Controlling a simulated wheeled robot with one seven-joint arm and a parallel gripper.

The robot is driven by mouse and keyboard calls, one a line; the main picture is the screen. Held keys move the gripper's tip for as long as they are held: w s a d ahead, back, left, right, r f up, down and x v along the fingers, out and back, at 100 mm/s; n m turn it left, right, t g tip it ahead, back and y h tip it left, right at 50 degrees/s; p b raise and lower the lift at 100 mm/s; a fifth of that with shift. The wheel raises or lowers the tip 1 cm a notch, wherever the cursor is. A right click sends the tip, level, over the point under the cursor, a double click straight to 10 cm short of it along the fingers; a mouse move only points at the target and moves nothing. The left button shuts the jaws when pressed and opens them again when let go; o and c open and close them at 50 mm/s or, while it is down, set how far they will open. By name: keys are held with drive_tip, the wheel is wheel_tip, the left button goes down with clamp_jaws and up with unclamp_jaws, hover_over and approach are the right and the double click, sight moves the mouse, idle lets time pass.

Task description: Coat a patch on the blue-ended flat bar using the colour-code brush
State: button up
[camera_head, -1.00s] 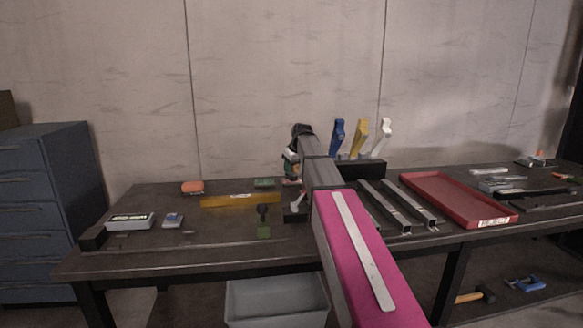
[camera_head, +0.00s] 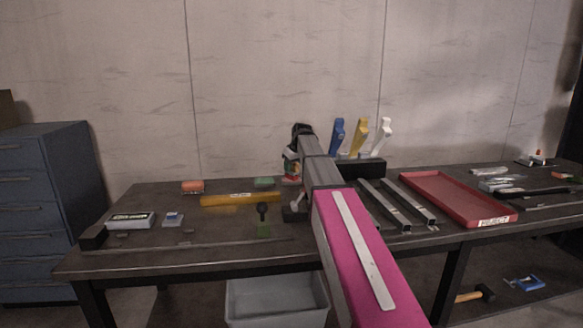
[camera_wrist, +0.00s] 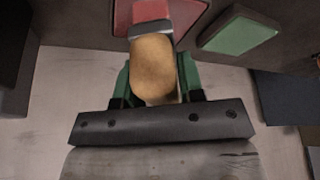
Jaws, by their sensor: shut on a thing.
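My gripper (camera_head: 292,166) is over the back middle of the workbench, partly hidden by my arm. In the wrist view its green fingers (camera_wrist: 156,82) are shut on a brush with a rounded tan handle (camera_wrist: 154,68) and a grey metal band. A red surface (camera_wrist: 185,14) shows beyond the band; I cannot tell whether the brush touches it. Two grey metal bars (camera_head: 410,201) (camera_head: 378,203) lie right of my arm. A long thin dark strip (camera_head: 190,246) lies along the front. No blue end is clear on any of them.
A black rack (camera_head: 365,169) holds blue, yellow and white handles. A red tray (camera_head: 440,190) is at right. A grey bin (camera_head: 275,300) stands below the front edge.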

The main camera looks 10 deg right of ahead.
drive_tip(key=shift+r, duration=3.4)
drive_tip(key=shift+s, duration=0.1)
